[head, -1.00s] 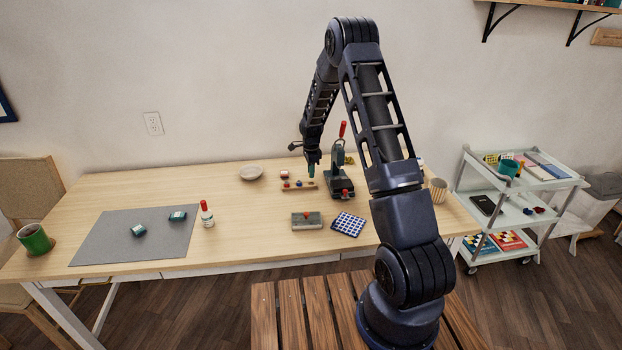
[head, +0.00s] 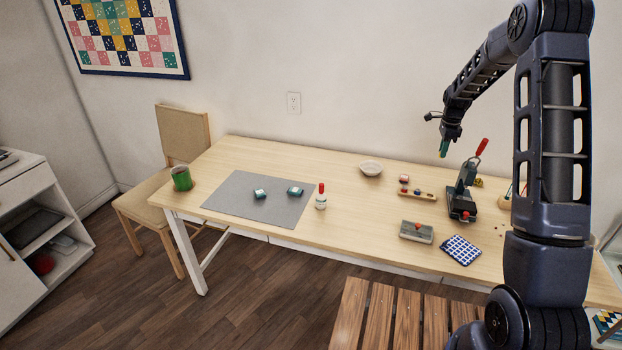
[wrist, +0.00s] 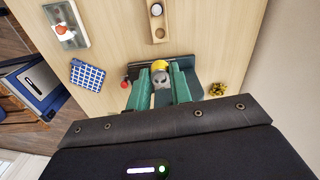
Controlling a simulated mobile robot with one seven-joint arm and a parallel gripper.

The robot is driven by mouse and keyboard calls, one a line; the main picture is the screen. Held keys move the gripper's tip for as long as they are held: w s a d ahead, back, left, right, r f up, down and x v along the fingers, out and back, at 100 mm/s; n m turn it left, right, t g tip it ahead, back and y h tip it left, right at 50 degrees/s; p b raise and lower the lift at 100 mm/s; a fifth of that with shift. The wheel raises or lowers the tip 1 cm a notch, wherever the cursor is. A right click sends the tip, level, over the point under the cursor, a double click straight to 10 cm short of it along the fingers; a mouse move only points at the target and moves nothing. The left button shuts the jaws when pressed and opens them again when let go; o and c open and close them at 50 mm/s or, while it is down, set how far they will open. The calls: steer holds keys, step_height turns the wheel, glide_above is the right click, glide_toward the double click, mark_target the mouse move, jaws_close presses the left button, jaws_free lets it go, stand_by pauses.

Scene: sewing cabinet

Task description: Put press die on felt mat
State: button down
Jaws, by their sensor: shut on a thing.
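The press die (wrist: 161,76) is a small piece, grey with yellow beside it, held between the green fingertips in the wrist view. My gripper (wrist: 160,88) is shut on it. In the head view my gripper (head: 443,150) is raised above the back of the table, over the area between the wooden rack and the press; the die is too small to make out there. The felt mat, a large flat grey sheet (head: 226,200), lies on the left part of the table, well left of my gripper. Two small teal boxes (head: 260,194) (head: 295,191) lie on it.
A red-handled press (head: 464,195) stands right of the wooden rack (head: 417,195). A red-capped bottle (head: 321,200) stands by the mat's right edge.

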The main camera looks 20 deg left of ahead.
steer(key=s+a+n, duration=0.2)
steer(key=a+n, duration=0.8)
steer(key=a, duration=3.5)
steer(key=n, duration=1)
glide_above(230, 205)
step_height(230, 205, down, 20)
steer(key=shift+s+d+f, duration=0.1)
steer(key=shift+f, duration=0.1)
steer(key=c, duration=1.3)
jaws_free()
steer(key=shift+o, duration=0.2)
